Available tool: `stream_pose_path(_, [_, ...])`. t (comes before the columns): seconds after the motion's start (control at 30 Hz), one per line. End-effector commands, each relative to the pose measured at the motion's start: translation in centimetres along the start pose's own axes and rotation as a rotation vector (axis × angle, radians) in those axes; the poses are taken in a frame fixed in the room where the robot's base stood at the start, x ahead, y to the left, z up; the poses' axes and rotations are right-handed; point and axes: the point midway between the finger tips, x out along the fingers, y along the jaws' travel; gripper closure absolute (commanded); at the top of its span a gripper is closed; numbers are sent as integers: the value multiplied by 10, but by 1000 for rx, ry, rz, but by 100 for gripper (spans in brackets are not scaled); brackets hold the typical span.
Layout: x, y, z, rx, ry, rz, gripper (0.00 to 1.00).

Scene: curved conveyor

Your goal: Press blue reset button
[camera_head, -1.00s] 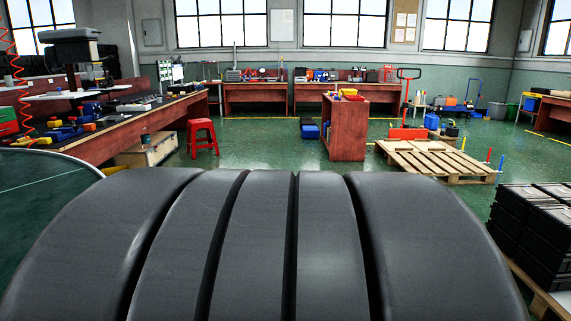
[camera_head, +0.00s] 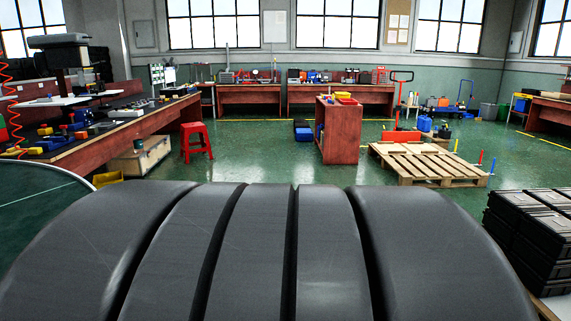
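I cannot make out a blue reset button in the head camera view. My gripper is not in view. The large dark grey ribbed shape (camera_head: 255,255) across the bottom of the picture looks like part of my own body and hides the floor right in front.
A long red workbench (camera_head: 150,125) with tools runs along the left, a red stool (camera_head: 196,141) beside it. A red cabinet (camera_head: 341,135) stands mid-floor, a wooden pallet (camera_head: 425,163) to its right. Black crates (camera_head: 535,225) are stacked at right. Green floor (camera_head: 260,150) between is open.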

Motion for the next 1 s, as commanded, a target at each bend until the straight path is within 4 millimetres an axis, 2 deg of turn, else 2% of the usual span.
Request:
stream_pose_path(0.1, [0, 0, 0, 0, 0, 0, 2])
stream_pose_path(0.6, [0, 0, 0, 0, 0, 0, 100])
stream_pose_path(1.0, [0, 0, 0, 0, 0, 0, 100])
